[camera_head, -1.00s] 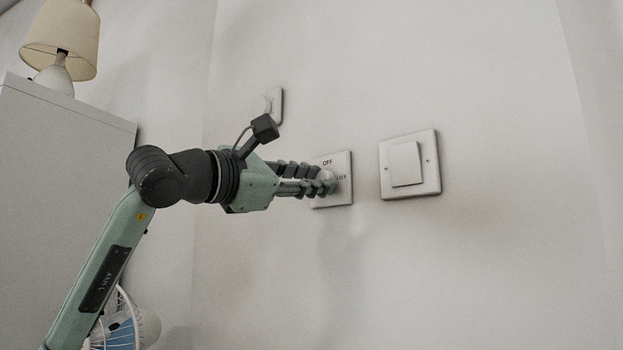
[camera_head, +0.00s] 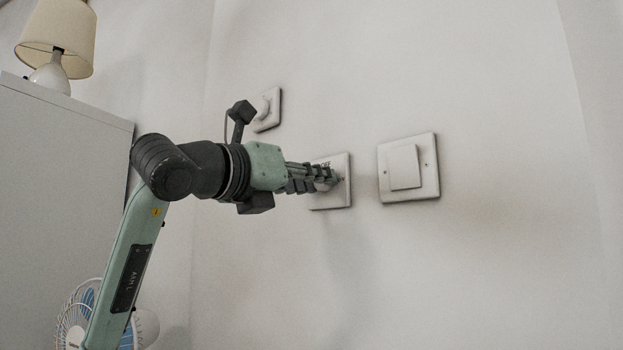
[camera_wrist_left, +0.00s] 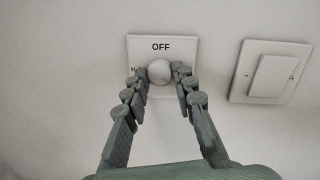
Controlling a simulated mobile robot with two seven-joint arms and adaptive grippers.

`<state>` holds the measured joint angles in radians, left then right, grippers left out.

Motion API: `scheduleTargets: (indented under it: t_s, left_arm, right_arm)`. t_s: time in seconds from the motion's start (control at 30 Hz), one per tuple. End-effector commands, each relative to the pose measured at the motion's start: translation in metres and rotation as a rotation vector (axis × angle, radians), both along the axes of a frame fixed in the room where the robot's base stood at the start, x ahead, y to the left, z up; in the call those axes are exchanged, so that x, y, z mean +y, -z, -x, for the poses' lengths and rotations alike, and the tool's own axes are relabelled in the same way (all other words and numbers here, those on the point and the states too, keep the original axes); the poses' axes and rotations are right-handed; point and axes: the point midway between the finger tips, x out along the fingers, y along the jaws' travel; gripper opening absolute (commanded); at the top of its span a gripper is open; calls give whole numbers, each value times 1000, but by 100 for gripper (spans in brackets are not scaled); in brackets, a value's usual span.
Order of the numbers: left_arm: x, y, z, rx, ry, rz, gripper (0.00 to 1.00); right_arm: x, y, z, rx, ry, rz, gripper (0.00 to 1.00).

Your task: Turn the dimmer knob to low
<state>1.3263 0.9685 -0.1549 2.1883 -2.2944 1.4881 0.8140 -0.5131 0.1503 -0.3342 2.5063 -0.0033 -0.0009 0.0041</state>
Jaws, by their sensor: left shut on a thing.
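The dimmer plate (camera_head: 336,201) is a white square on the wall, and its round pale knob (camera_wrist_left: 159,72) shows in the left wrist view. "OFF" stands above the knob on the plate. A label starting with "H" at the knob's left is partly hidden by a finger. My left gripper (camera_head: 329,178) reaches in from the left in the head view. Its two fingers are shut on the knob, one at each side in the left wrist view (camera_wrist_left: 159,78). I cannot see a pointer mark on the knob. My right gripper is out of view.
A rocker switch (camera_head: 405,168) is on the wall right of the dimmer. Another wall fitting with a round part (camera_head: 267,109) is up and left. A lamp (camera_head: 57,38) stands on a white cabinet (camera_head: 62,140) at left. A fan (camera_head: 75,318) is behind my arm, low left.

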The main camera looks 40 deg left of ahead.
Motion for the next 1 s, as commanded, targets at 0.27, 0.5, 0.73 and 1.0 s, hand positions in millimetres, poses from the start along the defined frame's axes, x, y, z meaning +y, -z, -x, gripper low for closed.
scheduleTargets:
  t_s: [0.27, 0.5, 0.73, 1.0]
  left_arm:
    - [-2, -1, 0, 43, 3, 259, 0]
    - [-2, -2, 0, 73, 2, 460, 0]
    - [-3, -2, 0, 96, 3, 601, 0]
    - [-2, -2, 0, 109, 2, 686, 0]
  right_arm:
    - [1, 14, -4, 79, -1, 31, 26]
    - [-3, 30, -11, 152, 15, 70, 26]
    - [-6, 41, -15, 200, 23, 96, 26]
    - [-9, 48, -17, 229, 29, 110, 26]
